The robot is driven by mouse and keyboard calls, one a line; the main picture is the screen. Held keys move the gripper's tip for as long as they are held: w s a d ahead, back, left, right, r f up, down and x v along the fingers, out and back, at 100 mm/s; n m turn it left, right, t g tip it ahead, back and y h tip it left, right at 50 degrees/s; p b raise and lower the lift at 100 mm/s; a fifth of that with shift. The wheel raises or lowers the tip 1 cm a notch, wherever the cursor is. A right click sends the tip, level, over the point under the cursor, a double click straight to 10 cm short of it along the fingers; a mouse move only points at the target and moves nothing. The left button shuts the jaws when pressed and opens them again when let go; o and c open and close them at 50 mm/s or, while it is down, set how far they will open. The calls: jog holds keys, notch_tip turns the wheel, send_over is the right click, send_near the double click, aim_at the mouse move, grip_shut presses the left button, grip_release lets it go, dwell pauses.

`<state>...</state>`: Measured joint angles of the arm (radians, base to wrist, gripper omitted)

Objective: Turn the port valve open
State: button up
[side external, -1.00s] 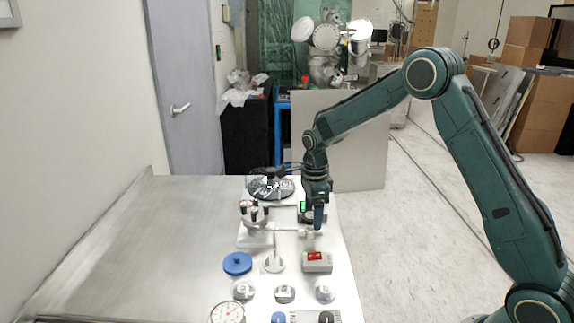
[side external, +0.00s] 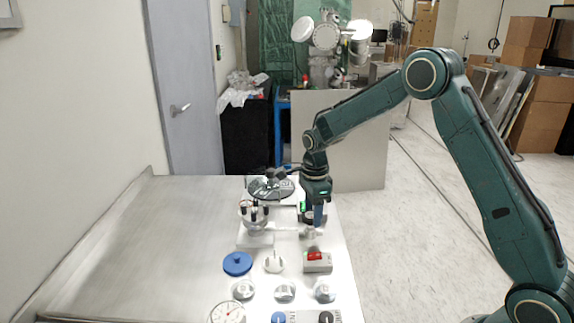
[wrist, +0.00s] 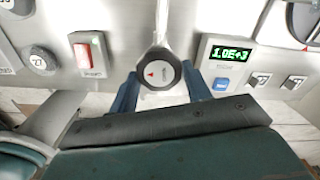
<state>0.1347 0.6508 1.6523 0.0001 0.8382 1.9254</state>
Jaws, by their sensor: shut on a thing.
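My gripper (side external: 316,217) points down at the right part of the panel. In the wrist view my gripper (wrist: 160,90) has one blue finger on each side of a dark-rimmed round knob (wrist: 160,70), and it is shut on this knob. The knob has a pale face with a red arrow mark and small lettering that I cannot read; it sits where the port valve would be. A metal pipe (wrist: 162,20) runs up from it in the wrist view. In the side view the fingers hide most of the knob.
A red rocker switch (side external: 315,256) is in front of my gripper. A blue round cap (side external: 237,263), a white piece (side external: 274,263) and a dial gauge (side external: 228,313) lie around. The left tabletop (side external: 150,240) is clear.

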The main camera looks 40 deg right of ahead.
jog(key=n, duration=0.3)
jog(key=shift+w+n, duration=0.1)
jog(key=shift+n, duration=0.3)
jog(key=n, duration=0.4)
jog(key=shift+n, duration=0.3)
jog(key=n, duration=0.3)
jog(key=shift+w+n, duration=0.1)
jog(key=shift+n, duration=0.2)
jog(key=n, duration=0.4)
jog(key=shift+a+n, duration=0.1)
jog(key=shift+n, duration=0.2)
jog(key=n, duration=0.4)
jog(key=shift+n, duration=0.3)
jog(key=n, duration=0.3)
jog(key=shift+a+n, duration=0.1)
jog(key=shift+n, duration=0.2)
jog(key=n, duration=0.4)
jog(key=shift+a+n, duration=0.1)
jog(key=shift+n, duration=2.3)
